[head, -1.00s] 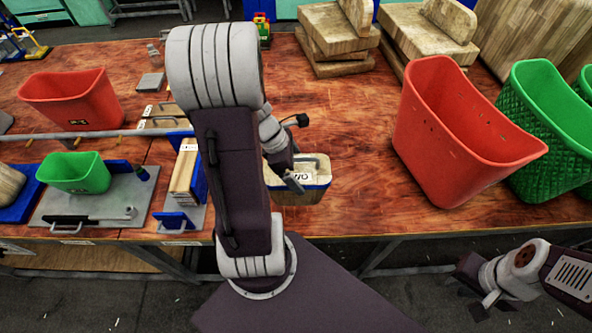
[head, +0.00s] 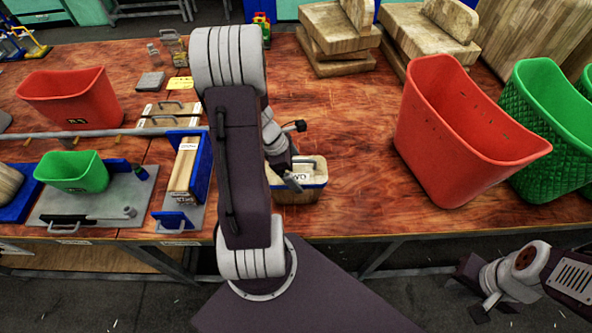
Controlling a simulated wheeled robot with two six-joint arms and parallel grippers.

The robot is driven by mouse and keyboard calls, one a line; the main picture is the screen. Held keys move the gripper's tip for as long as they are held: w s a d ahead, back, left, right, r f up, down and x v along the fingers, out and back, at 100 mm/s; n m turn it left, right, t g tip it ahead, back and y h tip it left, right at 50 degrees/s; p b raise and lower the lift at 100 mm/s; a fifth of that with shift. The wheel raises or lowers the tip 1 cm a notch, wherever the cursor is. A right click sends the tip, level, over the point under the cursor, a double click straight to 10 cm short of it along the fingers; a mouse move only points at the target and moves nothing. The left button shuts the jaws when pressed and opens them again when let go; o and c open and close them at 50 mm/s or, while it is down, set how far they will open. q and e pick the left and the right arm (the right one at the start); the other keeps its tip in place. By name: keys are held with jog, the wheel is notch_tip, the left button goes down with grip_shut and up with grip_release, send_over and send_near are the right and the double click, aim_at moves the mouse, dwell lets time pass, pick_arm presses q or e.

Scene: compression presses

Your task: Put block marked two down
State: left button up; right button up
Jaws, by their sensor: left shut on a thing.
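The block (head: 297,192) has a pale wooden top, a dark blue band, a metal handle and a white label, whose marking I cannot read clearly. It is at the front middle of the wooden table, just right of my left arm. My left gripper (head: 294,174) is shut on its handle from above. Whether the block's underside touches the table is hard to tell. My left arm hides part of the block's left side. My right gripper (head: 480,300) is low at the right, in front of the table edge and away from the block; its fingers are too unclear to judge.
A large red bin (head: 450,135) and a green basket (head: 555,125) stand to the right. Stacked wooden boards (head: 335,40) lie at the back. A blue-ended press (head: 185,170), a small green bin (head: 72,172) and a red bin (head: 70,97) are left. Table between block and red bin is clear.

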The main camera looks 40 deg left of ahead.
pick_arm(q)
jog(key=shift+f, duration=0.15)
jog(key=o, duration=1.8)
jog(key=shift+c, duration=0.2)
jog(key=shift+r, duration=0.35)
jog(key=p+v, duration=0.3)
jog(key=v, duration=0.7)
jog(key=shift+s+a+r, duration=0.15)
jog(key=shift+s+r, duration=0.05)
jog(key=shift+r, duration=0.1)
jog(key=shift+s+a+r, duration=0.1)
jog(key=shift+a+r, duration=0.05)
jog(key=shift+r, duration=0.3)
jog(key=d+m, duration=0.2)
jog(key=m, duration=0.1)
jog(key=d+f+m+g, duration=0.1)
jog(key=d+m, duration=0.2)
jog(key=d+m+y, duration=0.1)
jog(key=d+m, duration=0.2)
jog(key=m, duration=0.1)
jog(key=shift+f+g, duration=0.4)
jog(key=s+d+f+m+y, duration=0.1)
jog(key=d+m+y, duration=0.1)
jog(key=d+m, duration=0.6)
jog(key=m, duration=0.7)
jog(key=shift+s+d+f+m, duration=0.2)
jog(key=shift+s+d+m, duration=0.05)
jog(key=shift+d+m, duration=0.15)
